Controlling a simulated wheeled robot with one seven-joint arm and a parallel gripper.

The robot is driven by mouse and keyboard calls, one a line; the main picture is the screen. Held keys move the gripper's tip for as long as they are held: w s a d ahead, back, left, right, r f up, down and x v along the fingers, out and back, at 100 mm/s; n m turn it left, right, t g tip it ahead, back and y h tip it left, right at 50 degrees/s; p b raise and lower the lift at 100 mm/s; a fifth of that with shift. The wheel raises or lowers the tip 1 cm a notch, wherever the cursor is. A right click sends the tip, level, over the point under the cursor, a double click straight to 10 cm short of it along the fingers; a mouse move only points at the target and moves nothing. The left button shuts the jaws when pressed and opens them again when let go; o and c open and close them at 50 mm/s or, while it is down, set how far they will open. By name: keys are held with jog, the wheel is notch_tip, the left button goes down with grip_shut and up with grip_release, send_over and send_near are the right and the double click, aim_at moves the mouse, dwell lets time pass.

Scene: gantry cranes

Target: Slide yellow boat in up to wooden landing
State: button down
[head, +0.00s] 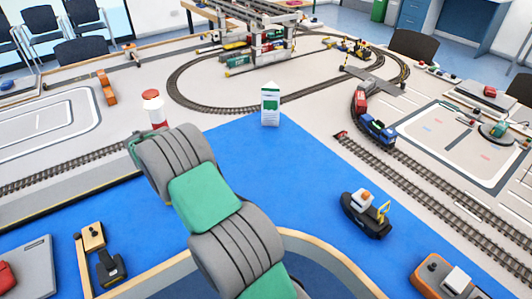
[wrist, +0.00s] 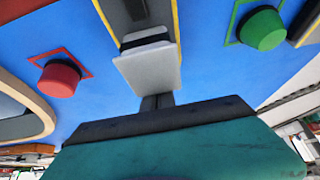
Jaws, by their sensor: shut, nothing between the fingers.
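My gripper (wrist: 147,62) is shut, with nothing seen between its fingers in the wrist view. It points over blue surface, near a dark strip (wrist: 126,12) edged with yellow lines. In the head view my arm hides the gripper. I cannot pick out a yellow boat for certain in either view. A black boat (head: 364,218) with white, orange and yellow parts sits on the blue mat (head: 300,165) at the right, well apart from my arm. I cannot make out a wooden landing for certain.
In the wrist view a red buoy-like block (wrist: 60,79) and a green one (wrist: 262,30) stand on outlined squares. In the head view a milk carton (head: 270,104) and a red-and-white cylinder (head: 153,108) stand behind. Tracks with a blue locomotive (head: 377,130) lie right.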

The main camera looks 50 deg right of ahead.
jog(key=shift+w+a, duration=0.4)
jog(key=shift+a, duration=1.4)
jog(key=shift+w+a, duration=0.4)
jog(key=shift+a, duration=1.35)
jog(key=shift+w+a, duration=0.4)
jog(key=shift+a, duration=1.4)
jog(key=shift+w+a+p, duration=0.35)
jog(key=shift+a, duration=1.2)
jog(key=shift+w+a+p, duration=0.3)
jog(key=shift+w+a, duration=0.05)
jog(key=shift+a, duration=1.25)
jog(key=shift+w+a+p, duration=0.35)
jog(key=shift+a, duration=1.2)
jog(key=shift+d+r, duration=0.1)
jog(key=shift+d, duration=0.1)
jog(key=shift+s+d+r, duration=0.1)
jog(key=shift+d, duration=0.25)
jog(key=shift+r, duration=0.2)
notch_tip(320, 180, up, 10)
jog(key=p, duration=0.7)
jog(key=shift+f+p, duration=0.15)
jog(key=shift+p, duration=0.15)
